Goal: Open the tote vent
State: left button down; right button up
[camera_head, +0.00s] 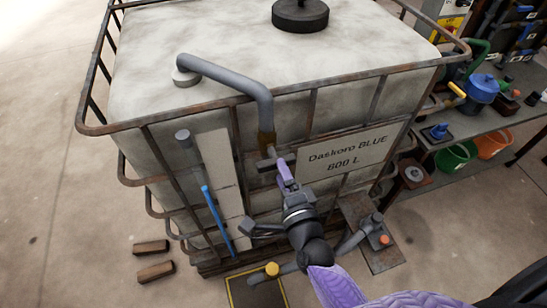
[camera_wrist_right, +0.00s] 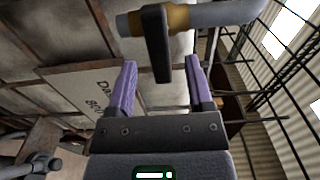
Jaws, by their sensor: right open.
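The tote (camera_head: 200,50) is a large stained white tank in a rusty cage, with a sign reading "Daskoro BLUE 800 L". A grey vent pipe (camera_head: 232,80) runs from its top over the edge and down to a brass valve (camera_head: 266,140). The valve also shows in the right wrist view (camera_wrist_right: 180,19). Its dark lever handle (camera_wrist_right: 157,45) lies across the pipe there. My right gripper (camera_wrist_right: 161,75) is open, and the handle's free end appears between its purple fingers, with gaps on both sides. In the head view my right gripper (camera_head: 284,170) is just below the valve. My left gripper is out of view.
A black lid (camera_head: 300,14) sits on the tote's top. A blue rod (camera_head: 217,220) leans at the tote's front. Two brown blocks (camera_head: 153,259) lie on the floor at left. A bench (camera_head: 470,125) with a blue pot and coloured buckets stands at right. Cage bars surround the valve.

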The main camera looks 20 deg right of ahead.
aim_at(274, 158)
jog(key=shift+w+a, duration=0.1)
jog(key=shift+w, duration=1.75)
grip_shut()
